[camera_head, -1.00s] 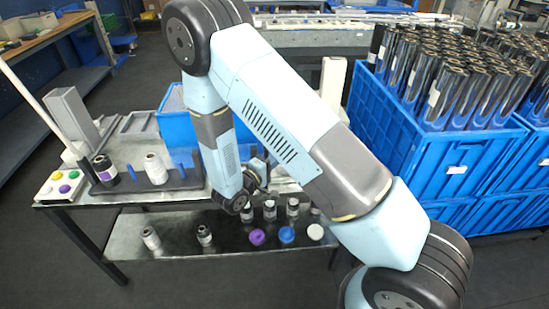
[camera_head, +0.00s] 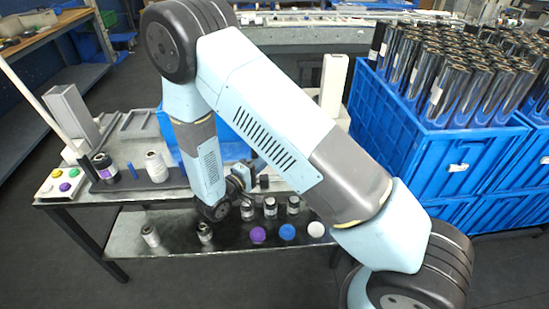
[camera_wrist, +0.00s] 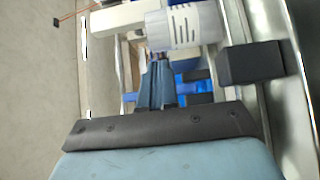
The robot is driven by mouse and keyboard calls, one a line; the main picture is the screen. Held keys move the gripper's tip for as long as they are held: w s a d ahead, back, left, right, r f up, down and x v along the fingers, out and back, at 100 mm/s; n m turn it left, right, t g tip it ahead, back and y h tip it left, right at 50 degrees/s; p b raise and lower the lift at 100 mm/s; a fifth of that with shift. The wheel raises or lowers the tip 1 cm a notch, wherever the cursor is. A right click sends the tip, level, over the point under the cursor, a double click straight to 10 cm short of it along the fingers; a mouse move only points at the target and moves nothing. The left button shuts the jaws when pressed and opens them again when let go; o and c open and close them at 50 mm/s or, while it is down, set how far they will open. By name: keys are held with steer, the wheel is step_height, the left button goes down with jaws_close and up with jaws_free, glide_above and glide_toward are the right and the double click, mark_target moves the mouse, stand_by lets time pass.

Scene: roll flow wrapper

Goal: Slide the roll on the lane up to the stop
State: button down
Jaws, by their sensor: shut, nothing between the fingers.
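In the wrist view, my gripper (camera_wrist: 160,72) is shut and empty, its fingertips close to a white roll-like cylinder (camera_wrist: 185,27) with dark stripes. I cannot tell whether they touch. A black block (camera_wrist: 251,63) sits to the right of the cylinder, a gap apart; I cannot tell if it is the stop. A pale strip (camera_wrist: 120,18) lies left of the cylinder. In the head view, my gripper (camera_head: 246,172) is low over the right part of the bench, partly hidden by my arm. The lane is mostly hidden there.
On the bench, a white roll (camera_head: 155,166) and a black-and-white roll (camera_head: 105,167) stand near blue pegs on a dark tray. A button box (camera_head: 62,185) is at the left corner. Several small rolls and coloured discs are on the lower shelf (camera_head: 180,236). Blue crates (camera_head: 425,160) stand right.

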steer(key=s+a+r, duration=0.1)
steer(key=s+a, duration=0.4)
steer(key=a, duration=0.2)
steer(key=s+d+x, duration=0.1)
steer(key=x, duration=1.2)
steer(key=shift+s+d+r, duration=0.2)
steer(key=shift+s+d, duration=0.15)
steer(key=shift+d, duration=0.05)
steer(key=shift+d, duration=1)
